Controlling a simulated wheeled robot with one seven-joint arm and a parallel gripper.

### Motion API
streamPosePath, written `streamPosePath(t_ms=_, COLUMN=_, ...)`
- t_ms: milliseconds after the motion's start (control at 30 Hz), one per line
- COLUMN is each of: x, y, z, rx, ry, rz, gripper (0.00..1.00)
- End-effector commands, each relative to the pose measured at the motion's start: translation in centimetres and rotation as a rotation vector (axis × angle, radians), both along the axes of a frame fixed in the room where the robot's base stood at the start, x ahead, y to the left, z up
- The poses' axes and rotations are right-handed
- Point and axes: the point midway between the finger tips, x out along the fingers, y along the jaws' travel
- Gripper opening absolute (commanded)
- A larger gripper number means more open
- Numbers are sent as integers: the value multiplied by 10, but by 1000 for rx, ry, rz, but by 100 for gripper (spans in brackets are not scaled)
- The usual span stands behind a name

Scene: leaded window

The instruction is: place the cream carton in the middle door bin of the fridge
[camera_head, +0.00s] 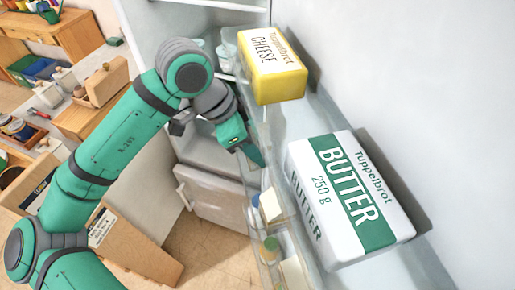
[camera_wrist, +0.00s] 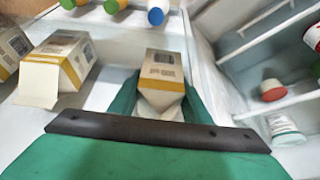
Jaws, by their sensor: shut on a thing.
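The cream carton (camera_wrist: 165,68), white and tan with a gabled end, is between the fingers of my gripper (camera_wrist: 160,108) in the wrist view. My gripper is shut on it. In the head view my gripper (camera_head: 246,150) reaches down beside the open fridge door (camera_head: 405,75), below the level of the upper bin. The carton is not clearly visible there. The middle door bin is partly hidden by the upper bin and the butter; pale cartons (camera_head: 271,205) show in the door lower down. I cannot tell whether the held carton touches a bin.
Butter (camera_head: 355,195) and cheese (camera_head: 272,66) sit in the upper door bin. Similar cartons (camera_wrist: 62,66) stand left of the held one in the wrist view, with colour-capped containers (camera_wrist: 156,14) beyond. Fridge shelves with a red-lidded jar (camera_wrist: 272,90) lie at right.

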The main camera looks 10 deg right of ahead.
Motion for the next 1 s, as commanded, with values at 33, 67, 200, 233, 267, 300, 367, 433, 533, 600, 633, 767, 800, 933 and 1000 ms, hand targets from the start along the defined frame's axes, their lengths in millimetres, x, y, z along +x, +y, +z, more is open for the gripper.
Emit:
streamPosePath(t_ms=33, x=0, y=-1, z=1, rx=27, ry=-2, rz=-1, gripper=7)
streamPosePath(t_ms=67, x=1, y=-1, z=1, rx=40, ry=-1, rz=1, gripper=7)
streamPosePath(t_ms=200, x=0, y=0, z=-11, rx=54, ry=4, rz=8, gripper=7)
streamPosePath(t_ms=233, x=0, y=0, z=-13, rx=54, ry=4, rz=8, gripper=7)
streamPosePath(t_ms=267, x=0, y=0, z=-14, rx=53, ry=3, rz=7, gripper=7)
streamPosePath(t_ms=300, x=0, y=0, z=-15, rx=53, ry=3, rz=7, gripper=7)
streamPosePath(t_ms=367, x=1, y=-1, z=-16, rx=52, ry=2, rz=5, gripper=7)
streamPosePath(t_ms=433, x=0, y=-2, z=-16, rx=52, ry=1, rz=4, gripper=7)
streamPosePath(t_ms=533, x=0, y=-3, z=-15, rx=51, ry=1, rz=1, gripper=7)
streamPosePath(t_ms=600, x=0, y=-4, z=-16, rx=51, ry=1, rz=-1, gripper=7)
streamPosePath(t_ms=633, x=0, y=-4, z=-17, rx=51, ry=2, rz=-1, gripper=7)
streamPosePath(t_ms=767, x=0, y=-4, z=-19, rx=53, ry=1, rz=-1, gripper=51)
streamPosePath(t_ms=800, x=0, y=-4, z=-19, rx=53, ry=2, rz=-1, gripper=51)
streamPosePath(t_ms=933, x=0, y=-4, z=-19, rx=52, ry=1, rz=-1, gripper=51)
streamPosePath(t_ms=1000, x=0, y=-3, z=-19, rx=52, ry=2, rz=0, gripper=51)
